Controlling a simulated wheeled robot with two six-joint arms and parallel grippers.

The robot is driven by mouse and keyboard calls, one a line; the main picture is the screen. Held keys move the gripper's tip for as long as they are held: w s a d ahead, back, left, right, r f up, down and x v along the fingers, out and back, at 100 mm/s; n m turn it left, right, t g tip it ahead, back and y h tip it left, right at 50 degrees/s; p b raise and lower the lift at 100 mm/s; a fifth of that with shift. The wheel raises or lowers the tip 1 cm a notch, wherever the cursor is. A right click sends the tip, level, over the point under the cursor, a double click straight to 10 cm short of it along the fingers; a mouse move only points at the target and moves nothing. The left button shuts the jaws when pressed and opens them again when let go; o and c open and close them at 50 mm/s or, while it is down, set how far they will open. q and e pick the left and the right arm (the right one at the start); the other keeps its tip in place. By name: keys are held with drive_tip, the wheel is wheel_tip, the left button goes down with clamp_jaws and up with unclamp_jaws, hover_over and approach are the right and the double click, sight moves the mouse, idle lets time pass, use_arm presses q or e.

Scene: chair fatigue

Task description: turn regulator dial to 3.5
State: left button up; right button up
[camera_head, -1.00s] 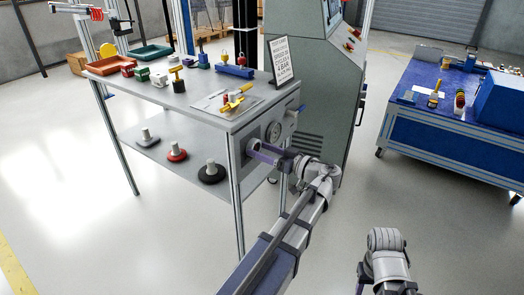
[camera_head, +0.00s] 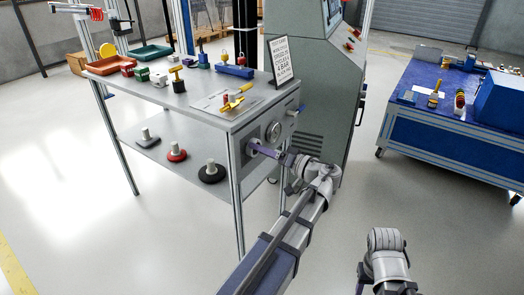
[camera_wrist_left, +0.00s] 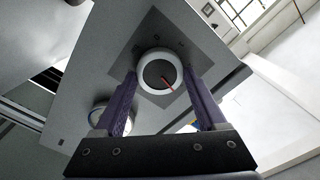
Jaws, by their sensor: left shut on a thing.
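The regulator dial (camera_wrist_left: 154,78) is a round knob with a white rim, a grey face and a red pointer, set on a grey square plate. In the left wrist view the pointer slants toward the lower right. My left gripper (camera_wrist_left: 160,80) has its purple fingers on either side of the dial and is shut on it. In the head view the left gripper (camera_head: 252,147) reaches the front panel of the metal bench and mostly hides the dial. Scale numbers are too small to read. My right gripper is not in view; only part of that arm shows.
A round gauge (camera_head: 273,131) sits on the bench panel beside the dial. The workbench (camera_head: 205,112) carries trays, coloured parts and a sign (camera_head: 282,60). A grey cabinet (camera_head: 318,100) stands close behind. A blue table (camera_head: 440,135) is at right, with clear floor between.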

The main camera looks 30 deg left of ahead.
use_arm(q)
drive_tip(key=shift+m, duration=1)
drive_tip(key=o, duration=1.3)
drive_tip(key=shift+d, duration=0.1)
drive_tip(key=shift+s+d, duration=0.15)
drive_tip(key=shift+d, duration=1.8)
drive_tip(key=shift+s+d, duration=0.15)
drive_tip(key=shift+d, duration=1.75)
